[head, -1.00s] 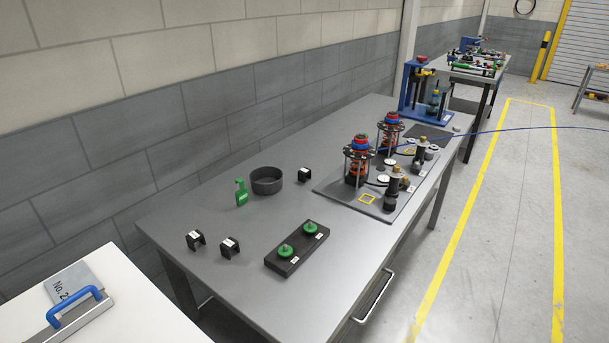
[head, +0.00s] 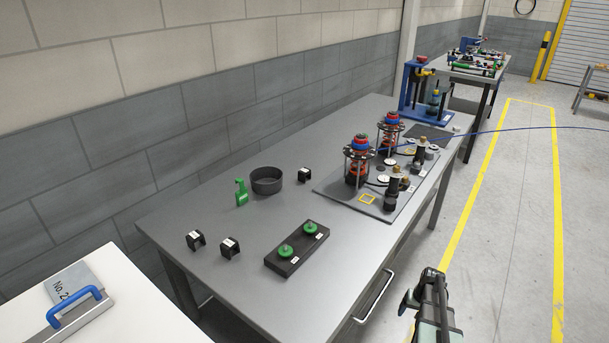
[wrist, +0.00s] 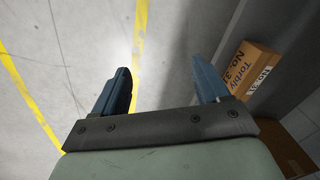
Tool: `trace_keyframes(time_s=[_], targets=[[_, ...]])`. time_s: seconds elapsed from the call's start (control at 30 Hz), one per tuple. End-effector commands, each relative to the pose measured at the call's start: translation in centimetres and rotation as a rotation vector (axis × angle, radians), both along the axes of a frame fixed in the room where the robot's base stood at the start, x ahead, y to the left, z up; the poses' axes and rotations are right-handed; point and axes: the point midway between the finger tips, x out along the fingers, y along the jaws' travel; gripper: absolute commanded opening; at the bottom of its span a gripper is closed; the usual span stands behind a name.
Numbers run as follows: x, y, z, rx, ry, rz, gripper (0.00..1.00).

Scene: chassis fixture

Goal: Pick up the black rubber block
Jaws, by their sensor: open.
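Two small black blocks with white labels, one at the left (head: 196,240) and one just right of it (head: 230,248), stand near the left end of the grey table. A third similar black block (head: 304,175) stands farther back, beside the round dark bin. I cannot tell which of them is rubber. My gripper (head: 425,285) is at the lower right in the head view, beyond the table's front edge and well apart from the blocks. In the wrist view my gripper (wrist: 163,84) has its two blue fingers spread, with only floor between them.
A black tray with green knobs (head: 282,264), a green tag (head: 241,192) and the round bin (head: 267,181) stand on the table (head: 190,285). A plate with red and blue assemblies (head: 340,195) is farther back. A cardboard box (wrist: 252,70) shows in the wrist view.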

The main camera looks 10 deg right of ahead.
Motion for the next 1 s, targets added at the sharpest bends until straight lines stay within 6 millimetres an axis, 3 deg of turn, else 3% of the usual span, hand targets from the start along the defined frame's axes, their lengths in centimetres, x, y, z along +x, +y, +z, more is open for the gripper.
trace_keyframes(time_s=[0.03, 0.2, 0.4, 0.5, 0.6, 0.73, 0.87, 1.0], targets=[[1.2, -3.0, 1.3, -0.015, -0.03, -0.025, 0.74], [3.1, -11.7, 6.2, -0.065, -0.124, -0.089, 0.74], [4.5, -21.2, 12.9, -0.127, -0.223, -0.148, 0.74], [5.4, -25.0, 16.6, -0.15, -0.268, -0.164, 0.74], [6.9, -27.7, 20.4, -0.163, -0.311, -0.165, 0.74], [9.8, -29.8, 25.8, -0.164, -0.363, -0.148, 0.74], [13.9, -29.9, 31.4, -0.147, -0.415, -0.106, 0.74], [18.7, -28.6, 37.9, -0.115, -0.467, -0.045, 0.74]])
